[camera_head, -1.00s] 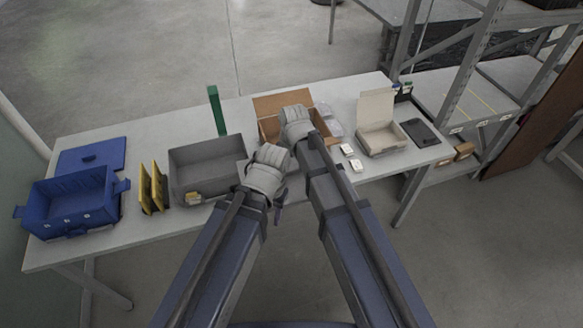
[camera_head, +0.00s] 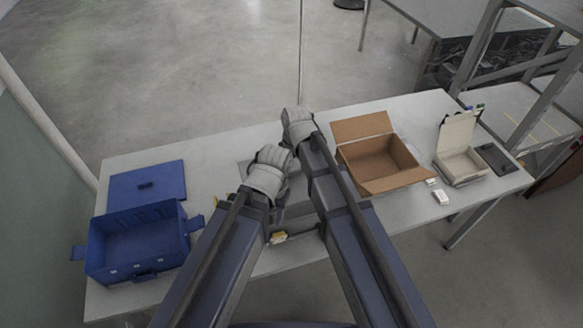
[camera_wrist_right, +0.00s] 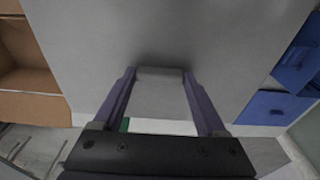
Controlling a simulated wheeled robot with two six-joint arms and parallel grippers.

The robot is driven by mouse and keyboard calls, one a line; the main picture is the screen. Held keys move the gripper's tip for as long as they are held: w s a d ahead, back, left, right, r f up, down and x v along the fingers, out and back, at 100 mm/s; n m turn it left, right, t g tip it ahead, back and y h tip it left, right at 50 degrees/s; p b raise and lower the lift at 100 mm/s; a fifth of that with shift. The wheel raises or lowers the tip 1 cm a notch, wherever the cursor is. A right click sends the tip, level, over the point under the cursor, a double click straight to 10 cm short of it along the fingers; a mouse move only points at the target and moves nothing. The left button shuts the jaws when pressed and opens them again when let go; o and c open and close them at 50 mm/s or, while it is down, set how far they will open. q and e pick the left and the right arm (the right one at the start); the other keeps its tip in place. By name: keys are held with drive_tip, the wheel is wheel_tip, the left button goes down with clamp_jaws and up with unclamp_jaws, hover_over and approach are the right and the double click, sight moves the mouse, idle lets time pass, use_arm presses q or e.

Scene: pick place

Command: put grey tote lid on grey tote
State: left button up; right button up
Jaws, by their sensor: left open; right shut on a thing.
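My right gripper (camera_head: 297,122) is shut on the grey tote lid (camera_wrist_right: 230,60). In the right wrist view the fingers (camera_wrist_right: 160,80) close on a raised grey part of the lid, whose broad flat surface fills most of that view. In the head view my arms hide most of the lid. The grey tote (camera_head: 300,243) stands on the table, largely hidden behind my forearms; part of its front shows between them. My left gripper (camera_head: 268,165) is open, near and below the right one. Whether the lid touches the tote cannot be told.
A blue tote (camera_head: 140,245) and its blue lid (camera_head: 147,187) are at the left. An open cardboard box (camera_head: 380,160) stands right of my arms. Farther right are an open white box (camera_head: 460,160), a dark flat tablet-like item (camera_head: 496,158) and a small white item (camera_head: 441,198).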

wheel_tip(320, 180, down, 7)
drive_tip(key=b, duration=0.7)
idle(0.3)
drive_tip(key=shift+f+b, duration=0.85)
drive_tip(key=shift+b, duration=0.05)
idle(2.0)
drive_tip(key=o, duration=1.5)
drive_tip(key=shift+r, duration=0.1)
wheel_tip(320, 180, up, 8)
drive_tip(key=p, duration=0.8)
